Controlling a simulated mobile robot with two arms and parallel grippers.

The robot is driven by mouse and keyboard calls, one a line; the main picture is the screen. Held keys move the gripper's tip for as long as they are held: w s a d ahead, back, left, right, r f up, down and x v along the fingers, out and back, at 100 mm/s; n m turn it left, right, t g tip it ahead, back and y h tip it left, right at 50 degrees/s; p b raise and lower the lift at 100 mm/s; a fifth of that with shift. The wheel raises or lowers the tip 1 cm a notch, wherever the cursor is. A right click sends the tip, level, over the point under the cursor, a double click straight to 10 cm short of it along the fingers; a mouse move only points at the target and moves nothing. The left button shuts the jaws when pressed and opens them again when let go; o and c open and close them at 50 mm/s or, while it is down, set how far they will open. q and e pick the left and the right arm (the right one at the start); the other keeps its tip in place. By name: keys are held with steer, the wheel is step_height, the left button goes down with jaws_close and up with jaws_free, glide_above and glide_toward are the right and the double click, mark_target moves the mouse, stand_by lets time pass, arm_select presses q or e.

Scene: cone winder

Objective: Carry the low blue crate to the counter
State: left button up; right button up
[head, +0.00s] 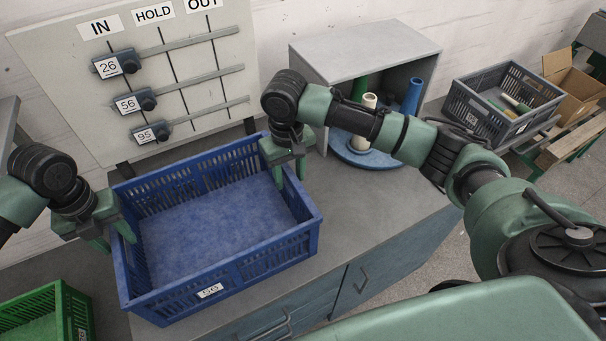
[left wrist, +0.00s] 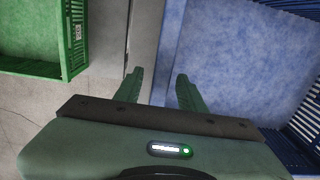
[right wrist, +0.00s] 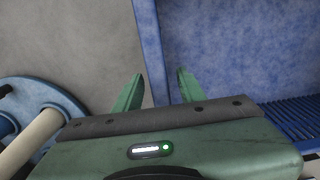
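The low blue crate (head: 210,291), labelled 56, looks empty and sits upright on the grey counter (head: 390,217), near its front edge. My left gripper (head: 113,238) is at the crate's left wall, one finger outside and one inside. In the left wrist view its fingers (left wrist: 160,85) stand apart with the wall between them. My right gripper (head: 289,172) straddles the right wall in the same way. In the right wrist view its fingers (right wrist: 160,82) are apart, with the rim between them and small gaps visible. Neither looks closed on the wall.
A green crate (head: 62,300) is low at the left. Behind stands a board (head: 60,80) with tags 26, 56 and 95. An open grey box (head: 370,45) holds cones on a round blue base. A dark crate (head: 470,110) and a cardboard box (head: 572,90) are at right.

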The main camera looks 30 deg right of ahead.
arm_select(q)
steer(key=shift+w+r, duration=0.1)
arm_select(e)
steer(key=shift+w, duration=0.1)
steer(key=shift+r, duration=0.25)
arm_select(q)
step_height(320, 180, up, 12)
arm_select(e)
step_height(320, 180, up, 11)
steer(key=shift+r, duration=0.2)
stand_by(0.7)
